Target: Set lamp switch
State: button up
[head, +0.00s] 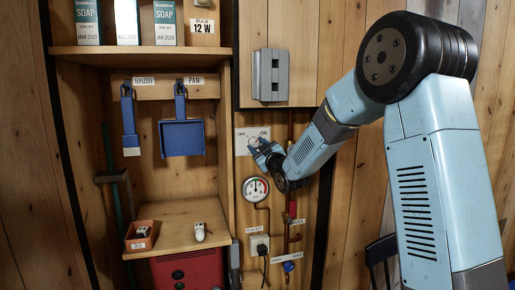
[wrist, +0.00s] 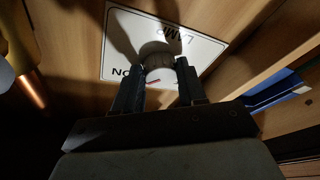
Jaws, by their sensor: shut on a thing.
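The lamp switch plate (head: 243,134) is a white sign on the plank wall in the head view, with OFF at its left and ON at its right. In the wrist view the plate (wrist: 206,51) appears upside down, with LAMP and ON legible. A round pale knob (wrist: 159,65) with a red mark stands out from it. My gripper (wrist: 155,88) is shut on the knob, one dark finger at each side. In the head view my gripper (head: 262,150) covers the lower part of the plate and hides the knob. I cannot tell which setting the knob points to.
A pressure gauge (head: 255,189) and red pipes sit just below my gripper. A grey box (head: 270,75) is on the wall above. A blue dustpan (head: 182,137) and brush (head: 130,128) hang at the left, above a shelf with a terracotta tray (head: 141,236).

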jog(key=shift+a+f, duration=0.1)
jog(key=shift+f, duration=0.1)
jog(key=o, duration=0.8)
jog(key=shift+o, duration=1.3)
jog(key=shift+r, duration=0.15)
jog(key=v, duration=1.3)
jog(key=shift+s+d, duration=0.25)
jog(key=shift+s, duration=0.05)
jog(key=shift+d, duration=0.1)
